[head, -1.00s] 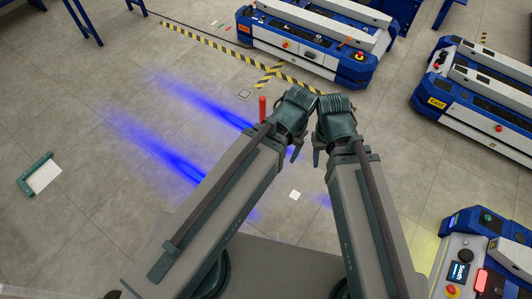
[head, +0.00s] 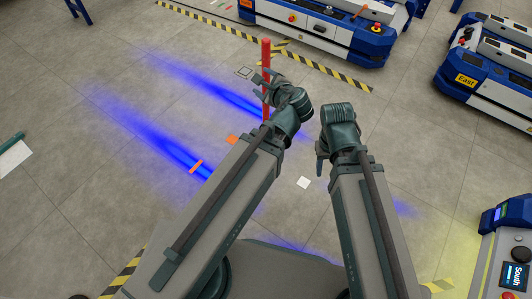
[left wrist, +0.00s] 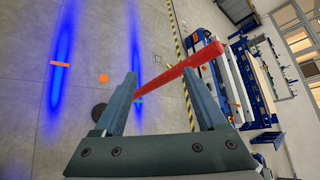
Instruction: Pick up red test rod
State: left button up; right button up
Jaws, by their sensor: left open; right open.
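The red test rod (head: 266,56) stands about upright in the head view, at the end of my left arm. Its lower end is hidden behind the left wrist. My left gripper (head: 263,84) is open beside the rod. In the left wrist view the rod (left wrist: 180,73) runs at a slant across the space between the open fingers of the left gripper (left wrist: 160,77). Whether it touches either finger I cannot tell. My right gripper (head: 321,160) points down, open and apart from the rod, to the right of the left arm.
A blue and white lift cart (head: 318,40) stands at the top behind yellow-black floor tape (head: 325,70). A cart marked East (head: 466,80) is at the right, one marked South (head: 515,272) at lower right. The floor at left is mostly free, with orange markers (head: 196,166).

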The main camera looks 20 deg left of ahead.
aim_at(268, 77)
pick_arm(q)
jog(key=w+d+f+m+t+b, duration=0.2)
jog(key=w+f+m+t+b, duration=0.3)
jog(key=f+m+b, duration=0.4)
jog(key=m+t+b, duration=0.1)
jog(key=m+b, duration=0.2)
jog(key=b, duration=0.4)
jog(key=shift+f+m+h, duration=0.3)
jog(key=x, duration=0.8)
jog(key=shift+w+a, duration=0.15)
jog(key=shift+w, duration=0.15)
jog(key=shift+w, duration=0.1)
jog(key=x, duration=0.5)
grip_shut()
